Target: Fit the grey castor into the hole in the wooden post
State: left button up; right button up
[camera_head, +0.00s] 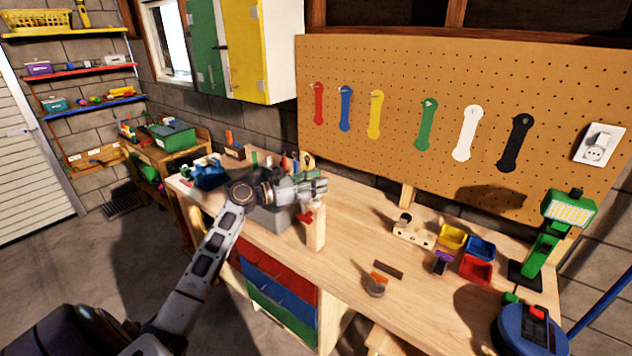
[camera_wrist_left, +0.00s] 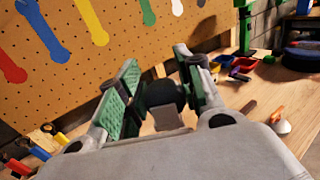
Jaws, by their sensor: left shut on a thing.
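My left gripper (camera_head: 318,190) is above the workbench, over the top of the upright wooden post (camera_head: 316,232). It is shut on the grey castor, whose dark rounded wheel (camera_wrist_left: 160,95) shows between the green finger pads in the left wrist view. In the head view the fingers mostly hide the castor. The post stands on the bench near its front edge, with a red part (camera_head: 305,217) beside its top. The hole in the post cannot be made out, nor whether the castor touches the post. My right gripper is not in view.
Right of the post are a pale wooden block with holes (camera_head: 413,231), yellow, blue and red bins (camera_head: 476,270), and a grey round piece (camera_head: 376,288) with an orange part. A green lamp (camera_head: 545,240) stands farther right. A pegboard (camera_head: 400,80) rises behind. Bench between is partly clear.

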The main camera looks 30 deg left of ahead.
pick_arm(q)
jog(key=shift+f, duration=0.9)
dwell(0.7)
jog(key=o, duration=1.1)
jog(key=shift+o, duration=0.2)
jog(key=v, duration=1.2)
dwell(0.7)
